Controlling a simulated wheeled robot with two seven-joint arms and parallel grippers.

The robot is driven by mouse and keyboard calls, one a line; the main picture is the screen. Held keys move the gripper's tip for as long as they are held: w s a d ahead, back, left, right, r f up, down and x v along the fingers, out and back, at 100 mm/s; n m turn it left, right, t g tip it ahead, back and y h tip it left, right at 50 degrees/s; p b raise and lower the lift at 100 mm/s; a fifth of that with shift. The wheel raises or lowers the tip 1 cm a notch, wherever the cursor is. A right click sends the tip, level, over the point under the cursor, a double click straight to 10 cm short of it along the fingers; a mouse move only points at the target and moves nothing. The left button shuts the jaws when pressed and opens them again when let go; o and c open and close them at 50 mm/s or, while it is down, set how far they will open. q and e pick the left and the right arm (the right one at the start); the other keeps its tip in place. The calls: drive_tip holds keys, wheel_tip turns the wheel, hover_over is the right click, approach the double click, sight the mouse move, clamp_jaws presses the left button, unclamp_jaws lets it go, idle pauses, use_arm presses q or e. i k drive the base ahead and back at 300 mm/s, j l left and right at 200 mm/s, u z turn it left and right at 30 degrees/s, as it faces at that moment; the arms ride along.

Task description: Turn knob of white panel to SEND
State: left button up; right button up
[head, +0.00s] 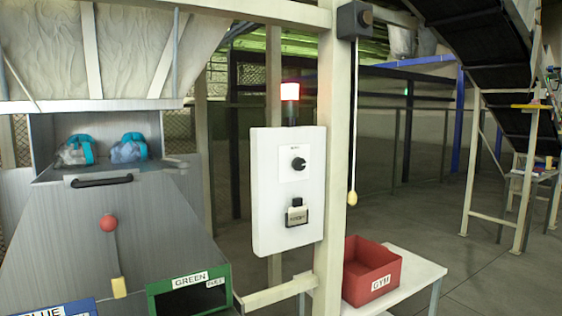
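The white panel (262,215) is fixed upright to a cream post in the middle of the head view. Its black round knob (298,164) sits on a small plate in the upper half. The lettering around the knob is too small to read, so I cannot tell which position it points to. A lit red beacon (290,92) stands on top of the panel. Neither of my grippers is in view.
A pull cord with a yellow end (352,198) hangs right of the post. A red GYM bin (370,274) stands on a white table (425,275). Left are a metal chute (60,230) with two bags, a red-knobbed lever (109,223) and a GREEN bin (188,291).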

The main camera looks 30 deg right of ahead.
sight(297, 164)
drive_tip(key=i+j, duration=0.15)
drive_tip(key=i, duration=0.85)
drive_tip(key=z, duration=1.5)
